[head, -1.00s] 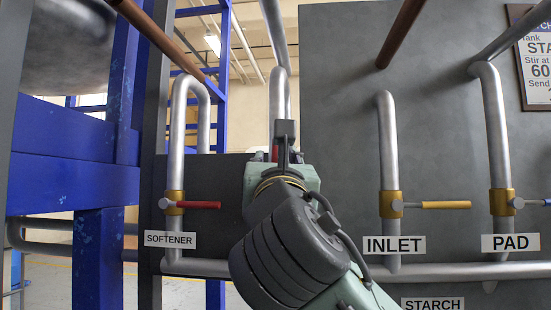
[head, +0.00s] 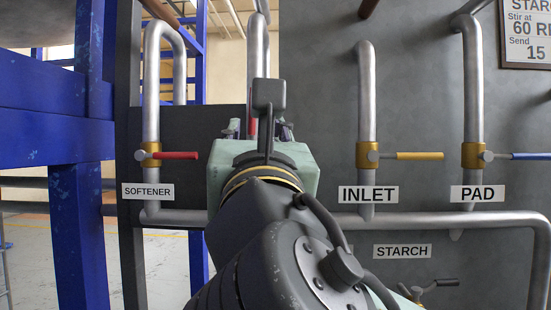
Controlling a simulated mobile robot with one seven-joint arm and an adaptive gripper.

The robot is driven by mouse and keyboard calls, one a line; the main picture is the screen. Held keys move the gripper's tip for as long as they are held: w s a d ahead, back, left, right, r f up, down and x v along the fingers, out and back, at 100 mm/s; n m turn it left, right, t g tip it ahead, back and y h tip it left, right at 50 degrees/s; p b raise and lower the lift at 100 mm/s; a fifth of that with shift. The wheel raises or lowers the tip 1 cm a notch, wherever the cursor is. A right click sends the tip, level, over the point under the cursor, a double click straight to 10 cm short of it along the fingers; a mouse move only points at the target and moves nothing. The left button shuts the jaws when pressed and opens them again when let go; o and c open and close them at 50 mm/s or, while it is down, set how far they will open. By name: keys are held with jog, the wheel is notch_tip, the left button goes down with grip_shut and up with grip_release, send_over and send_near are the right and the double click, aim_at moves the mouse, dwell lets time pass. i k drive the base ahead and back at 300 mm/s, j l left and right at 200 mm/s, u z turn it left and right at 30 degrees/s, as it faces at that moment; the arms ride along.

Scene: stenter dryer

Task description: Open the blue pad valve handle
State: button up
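The blue PAD valve handle (head: 530,156) shows at the right edge of the head view. It points right, level and across its vertical pipe, from a brass valve body (head: 473,155) above the PAD label (head: 477,194). Its outer end runs to the picture's edge. My gripper (head: 259,128) is left of centre, in front of the middle pipe and well left of the blue handle. It faces away from the camera, and its fingers are mostly hidden behind its housing, so I cannot tell whether it is open or shut.
The INLET valve's yellow handle (head: 420,155) lies between my gripper and the PAD valve. The SOFTENER valve's red handle (head: 176,155) is at left. Something red (head: 252,130) shows behind my gripper. A STARCH label (head: 402,251) and dark lever (head: 440,283) are below.

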aim_at(487, 156)
jog(key=k+l, duration=0.15)
jog(key=k, duration=0.35)
jog(key=k+l, duration=0.1)
jog(key=k, duration=0.4)
